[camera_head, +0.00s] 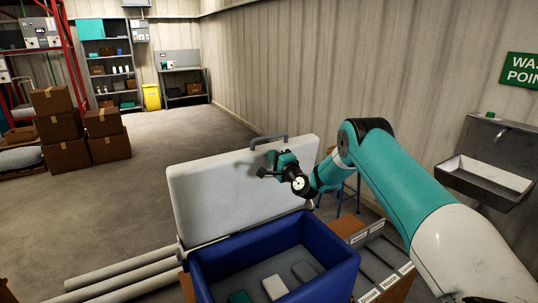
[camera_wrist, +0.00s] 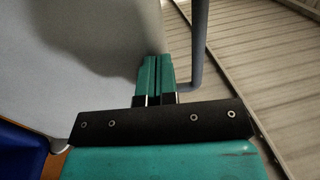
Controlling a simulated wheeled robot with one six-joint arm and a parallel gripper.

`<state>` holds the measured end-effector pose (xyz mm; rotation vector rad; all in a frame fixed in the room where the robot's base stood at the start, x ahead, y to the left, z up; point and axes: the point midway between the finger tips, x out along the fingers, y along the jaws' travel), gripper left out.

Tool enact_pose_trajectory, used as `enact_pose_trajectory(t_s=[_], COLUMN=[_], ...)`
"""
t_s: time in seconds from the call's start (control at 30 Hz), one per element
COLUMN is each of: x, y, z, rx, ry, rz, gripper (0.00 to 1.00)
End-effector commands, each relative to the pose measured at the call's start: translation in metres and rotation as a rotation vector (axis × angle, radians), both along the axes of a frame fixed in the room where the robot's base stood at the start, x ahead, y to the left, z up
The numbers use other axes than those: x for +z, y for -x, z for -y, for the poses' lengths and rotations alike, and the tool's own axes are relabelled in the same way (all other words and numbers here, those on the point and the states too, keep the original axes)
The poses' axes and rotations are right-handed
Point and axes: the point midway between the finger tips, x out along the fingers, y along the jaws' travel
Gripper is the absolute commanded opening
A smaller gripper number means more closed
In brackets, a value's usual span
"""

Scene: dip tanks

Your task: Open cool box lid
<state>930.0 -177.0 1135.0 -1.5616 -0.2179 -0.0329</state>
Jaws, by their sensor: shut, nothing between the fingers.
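The cool box (camera_head: 335,272) is a blue open-topped box in the head view, with its white lid (camera_head: 225,190) standing raised and tilted back at its far side. A grey handle (camera_head: 268,138) sits on the lid's upper edge. Several small blocks lie inside the box, one of them teal (camera_head: 240,297). My gripper (camera_head: 264,173) is in front of the lid's inner face, just below the handle. In the wrist view my gripper (camera_wrist: 155,62) has its teal fingers together and empty, beside the pale lid (camera_wrist: 70,60) and the grey handle bar (camera_wrist: 199,45).
A wooden rack with labelled slots (camera_head: 375,262) stands right of the box. A blue stool (camera_head: 350,195) is behind my arm. A sink (camera_head: 490,172) hangs on the right wall. Pale pipes (camera_head: 125,280) lie at lower left. Brown cartons (camera_head: 65,130) stand farther back; the middle floor is clear.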

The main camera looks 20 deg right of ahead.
Motion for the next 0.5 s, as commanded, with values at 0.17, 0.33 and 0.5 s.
enact_pose_trajectory(t_s=[0.17, 0.33, 0.5], x=[0.007, 0.000, 0.002], y=[-0.034, -0.068, -0.087], z=[0.014, 0.015, 0.014], rx=[-0.013, -0.025, -0.030], ry=[0.017, 0.017, 0.015], rz=[-0.090, -0.144, -0.147], gripper=[0.00, 0.00, 0.00])
